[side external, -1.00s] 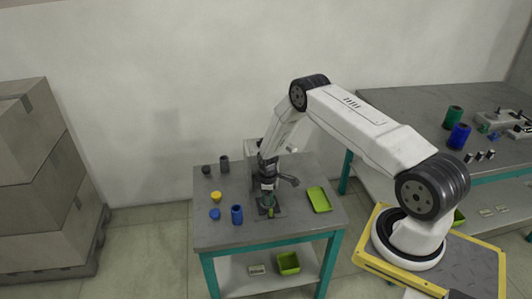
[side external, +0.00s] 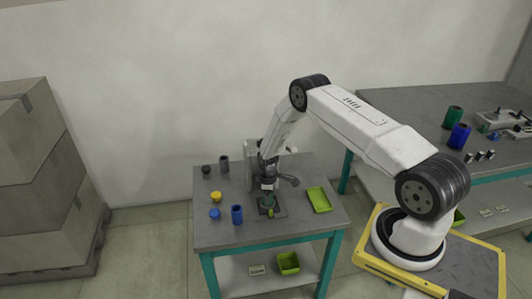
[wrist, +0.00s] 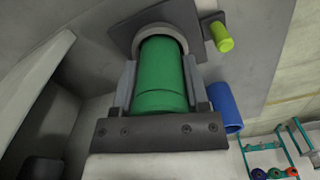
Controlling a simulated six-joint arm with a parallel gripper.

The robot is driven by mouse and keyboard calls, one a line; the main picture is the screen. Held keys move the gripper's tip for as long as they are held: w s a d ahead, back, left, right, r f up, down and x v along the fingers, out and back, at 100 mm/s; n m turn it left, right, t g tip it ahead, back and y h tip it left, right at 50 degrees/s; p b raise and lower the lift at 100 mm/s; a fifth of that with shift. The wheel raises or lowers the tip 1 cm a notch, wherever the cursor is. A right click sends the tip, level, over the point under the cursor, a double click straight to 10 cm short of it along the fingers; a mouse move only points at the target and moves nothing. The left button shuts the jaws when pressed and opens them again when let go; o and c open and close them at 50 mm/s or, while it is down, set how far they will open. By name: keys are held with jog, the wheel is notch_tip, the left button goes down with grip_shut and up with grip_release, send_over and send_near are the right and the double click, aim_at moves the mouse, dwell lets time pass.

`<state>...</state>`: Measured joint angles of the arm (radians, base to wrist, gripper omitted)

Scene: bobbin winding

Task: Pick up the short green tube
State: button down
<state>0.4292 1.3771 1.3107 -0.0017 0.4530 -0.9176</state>
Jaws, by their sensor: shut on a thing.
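My gripper (wrist: 164,95) is shut on a green tube (wrist: 163,70), with one finger on each side of it. In the wrist view a pale grey ring (wrist: 160,30) surrounds the tube's far end, in front of a dark plate (wrist: 125,35). I cannot tell whether the tube is clear of the ring. In the side view my gripper (side external: 268,194) points down over the dark plate on the small table. The tube is small and mostly hidden by the gripper there.
A yellow-green peg (wrist: 221,36) stands close beside the tube. A blue tube (side external: 237,215), blue and yellow small parts, and dark pieces stand left on the small table (side external: 215,235). A grey machine (side external: 249,165) stands behind my gripper, a green tray (side external: 319,200) to the right.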

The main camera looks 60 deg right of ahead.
jog(key=shift+r, duration=0.15)
jog(key=shift+r, duration=0.8)
jog(key=s+a+r, duration=0.4)
jog(key=s+r, duration=0.7)
jog(key=s, duration=0.2)
jog(key=shift+a, duration=0.4)
jog(key=shift+d, duration=0.1)
